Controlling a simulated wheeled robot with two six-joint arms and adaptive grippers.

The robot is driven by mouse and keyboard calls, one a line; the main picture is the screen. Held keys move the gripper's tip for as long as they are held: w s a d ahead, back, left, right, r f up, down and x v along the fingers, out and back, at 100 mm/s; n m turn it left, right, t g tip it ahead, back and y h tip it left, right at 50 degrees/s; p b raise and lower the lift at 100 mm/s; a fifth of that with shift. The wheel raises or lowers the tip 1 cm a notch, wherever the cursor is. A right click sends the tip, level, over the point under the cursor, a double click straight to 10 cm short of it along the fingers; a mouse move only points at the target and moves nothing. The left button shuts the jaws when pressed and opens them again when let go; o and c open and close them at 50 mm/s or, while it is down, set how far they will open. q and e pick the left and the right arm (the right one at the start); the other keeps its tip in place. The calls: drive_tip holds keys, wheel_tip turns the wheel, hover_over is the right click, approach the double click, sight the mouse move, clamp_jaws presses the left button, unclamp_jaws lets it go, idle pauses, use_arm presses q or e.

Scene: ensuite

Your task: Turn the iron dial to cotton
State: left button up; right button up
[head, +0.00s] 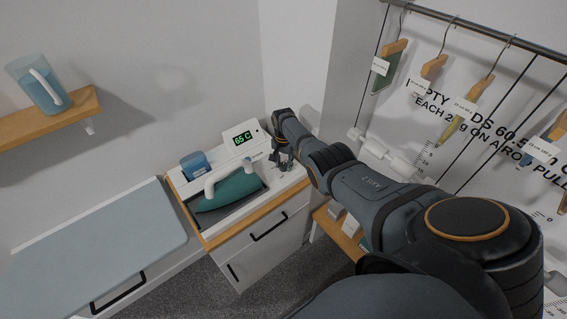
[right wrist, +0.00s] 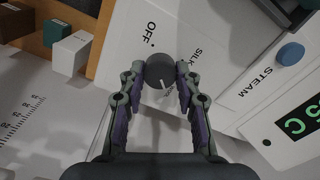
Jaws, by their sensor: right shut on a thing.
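The iron dial (right wrist: 159,66) is a round dark grey knob on a white panel in the right wrist view. Its short white pointer mark faces down in that picture, toward my palm. OFF is printed above the dial and SILK to its right; I see no cotton label. My right gripper (right wrist: 160,74) is shut on the dial, one fingertip on each side. In the head view my right gripper (head: 283,158) is at the right end of the white iron station (head: 259,150), and the dial is hidden. The teal iron (head: 229,190) with a white handle rests on the station. My left gripper is not in view.
A green display (head: 243,137) reads 65 C, and a blue STEAM button (right wrist: 290,53) is near it. A blue tank (head: 195,165) stands left of the display. An ironing board (head: 100,240) lies left. Hangers with tags (head: 435,68) hang from a rail at right.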

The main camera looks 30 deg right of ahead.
drive_tip(key=m, duration=0.4)
drive_tip(key=shift+r+m, duration=0.1)
drive_tip(key=shift+m, duration=0.2)
drive_tip(key=m, duration=0.4)
drive_tip(key=shift+m, duration=0.3)
drive_tip(key=m, duration=0.4)
drive_tip(key=shift+p, duration=0.35)
drive_tip(key=shift+m, duration=2.4)
drive_tip(key=o, duration=1.2)
drive_tip(key=shift+c, duration=0.2)
